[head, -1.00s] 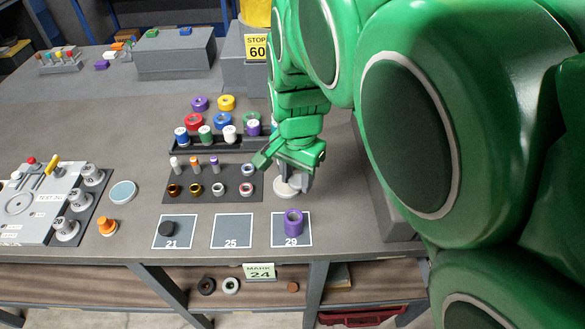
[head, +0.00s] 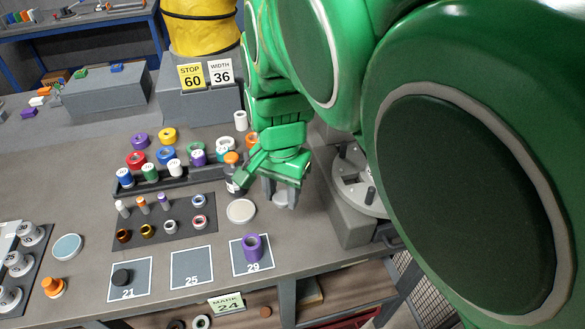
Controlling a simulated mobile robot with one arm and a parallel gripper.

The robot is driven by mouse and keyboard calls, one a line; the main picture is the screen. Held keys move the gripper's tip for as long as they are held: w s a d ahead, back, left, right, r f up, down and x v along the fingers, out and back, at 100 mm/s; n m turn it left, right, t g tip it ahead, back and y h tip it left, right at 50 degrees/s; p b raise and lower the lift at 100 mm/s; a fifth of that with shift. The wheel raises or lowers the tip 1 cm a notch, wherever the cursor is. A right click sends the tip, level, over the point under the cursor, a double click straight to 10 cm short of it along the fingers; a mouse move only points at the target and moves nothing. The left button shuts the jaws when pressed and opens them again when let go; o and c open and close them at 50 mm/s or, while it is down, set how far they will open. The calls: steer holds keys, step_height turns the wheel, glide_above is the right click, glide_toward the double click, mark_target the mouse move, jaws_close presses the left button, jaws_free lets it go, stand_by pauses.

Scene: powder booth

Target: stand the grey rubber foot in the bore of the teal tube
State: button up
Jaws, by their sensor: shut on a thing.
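My gripper (head: 284,197) is above the right part of the bench, pointing down. It is shut on a small pale grey piece (head: 283,201), which looks like the grey rubber foot and is largely hidden by the fingers. A pale round disc (head: 241,211) lies on the bench just left of the gripper. My arm covers much of the right side.
Square 25 (head: 199,269) is empty. A rack (head: 165,181) of coloured rolls stands behind. A grey fixture with a round plate (head: 350,185) is right of the gripper.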

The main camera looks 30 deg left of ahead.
steer(key=w+d+r+m, duration=0.2)
steer(key=w+d+r, duration=0.2)
steer(key=w+d, duration=0.5)
steer(key=w+d+r+m, duration=0.2)
steer(key=w+d+r, duration=0.2)
steer(key=w+d, duration=0.4)
steer(key=d, duration=0.2)
steer(key=shift+w+d+r+m, duration=0.3)
steer(key=shift+w+m, duration=0.05)
steer(key=shift+m, duration=0.05)
steer(key=shift+f, duration=2.75)
steer(key=shift+f, duration=0.85)
steer(key=o, duration=1.1)
